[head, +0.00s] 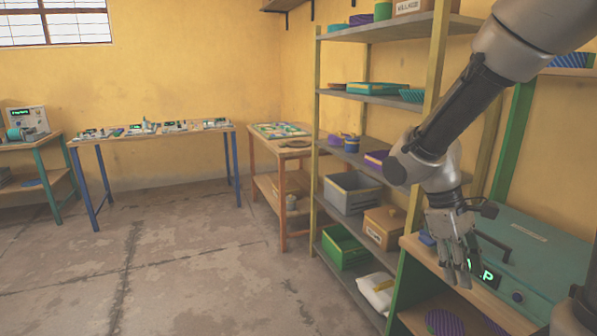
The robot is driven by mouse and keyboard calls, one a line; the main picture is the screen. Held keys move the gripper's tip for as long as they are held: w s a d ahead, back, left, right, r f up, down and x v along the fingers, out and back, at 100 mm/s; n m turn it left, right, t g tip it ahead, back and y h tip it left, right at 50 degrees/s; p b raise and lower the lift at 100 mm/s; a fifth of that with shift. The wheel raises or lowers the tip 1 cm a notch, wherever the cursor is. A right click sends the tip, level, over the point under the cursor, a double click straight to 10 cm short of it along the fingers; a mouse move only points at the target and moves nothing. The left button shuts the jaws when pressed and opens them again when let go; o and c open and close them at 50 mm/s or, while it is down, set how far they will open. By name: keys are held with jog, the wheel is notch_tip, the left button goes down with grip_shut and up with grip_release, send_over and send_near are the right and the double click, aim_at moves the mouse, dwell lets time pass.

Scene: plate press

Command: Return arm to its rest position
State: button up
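My gripper (461,277) hangs at the end of my grey arm at the right of the head view, fingers pointing down. It is in front of a teal plate press (535,255) with a dark handle and a green lit display (487,275), which the fingers partly cover. The fingers seem close together, but I cannot tell whether they are open or shut. I see nothing clearly held. The press stands on a wooden-topped stand with green sides.
A shelf unit (340,93) with bins, boxes and trays stands directly left of my arm. A wooden table (272,150) and a long table with several devices (150,133) stand along the back wall. The floor (190,260) at the left is clear.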

jog(key=s+d+r+m+t+y, duration=0.1)
jog(key=s+d+r+m+t, duration=0.1)
jog(key=r, duration=0.4)
jog(key=s+d+r+m+t+y, duration=0.1)
jog(key=s+r+m+t+y, duration=0.1)
jog(key=s+r+m+t, duration=0.2)
notch_tip(320, 180, up, 3)
jog(key=shift+s+d+m+t+y, duration=0.3)
jog(key=shift+s+d+t, duration=0.1)
jog(key=shift+t, duration=0.4)
